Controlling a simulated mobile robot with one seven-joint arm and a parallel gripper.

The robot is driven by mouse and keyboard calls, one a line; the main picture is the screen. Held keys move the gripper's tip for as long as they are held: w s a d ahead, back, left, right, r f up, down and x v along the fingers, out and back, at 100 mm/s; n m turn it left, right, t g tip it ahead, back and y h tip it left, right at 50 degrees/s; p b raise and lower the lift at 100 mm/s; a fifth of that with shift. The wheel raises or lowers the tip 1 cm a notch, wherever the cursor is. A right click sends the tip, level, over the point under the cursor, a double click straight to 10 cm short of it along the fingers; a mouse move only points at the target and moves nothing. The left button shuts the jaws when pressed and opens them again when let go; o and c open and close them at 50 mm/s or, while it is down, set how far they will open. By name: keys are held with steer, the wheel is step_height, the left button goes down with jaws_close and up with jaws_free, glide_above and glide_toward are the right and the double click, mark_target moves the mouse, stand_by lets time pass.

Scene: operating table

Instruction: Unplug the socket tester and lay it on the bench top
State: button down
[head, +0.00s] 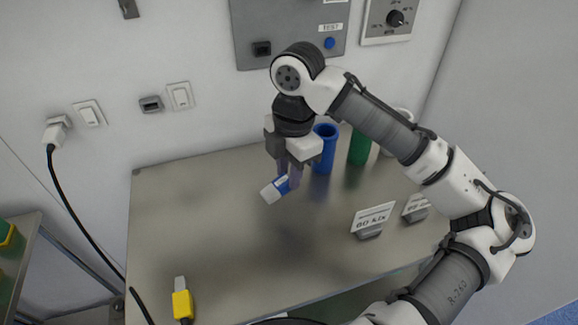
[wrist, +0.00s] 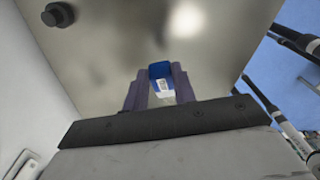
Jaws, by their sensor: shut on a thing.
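The socket tester (head: 271,192), a small blue and white block, is held in my gripper (head: 289,178) over the bench top (head: 190,225). It tilts, with its white end toward the lower left, and seems to be off the surface. In the wrist view, the tester (wrist: 161,82) shows its blue end and a white label between the two dark purple fingers of my gripper (wrist: 160,88), shut on it. A wall socket (head: 150,104) at the left has nothing plugged in.
A blue cup (head: 325,148) and a green cylinder (head: 359,147) stand behind my gripper. A yellow connector (head: 182,303) lies at the front left. The bench's left-middle is clear.

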steer(key=shift+f+b, duration=2.55)
steer(key=shift+f, duration=0.5)
steer(key=c, duration=1.1)
jaws_free()
steer(key=shift+o, duration=0.2)
step_height(320, 180, up, 14)
steer(key=shift+w+d+p, duration=0.3)
steer(key=shift+w+d, duration=0.1)
steer(key=shift+d, duration=0.05)
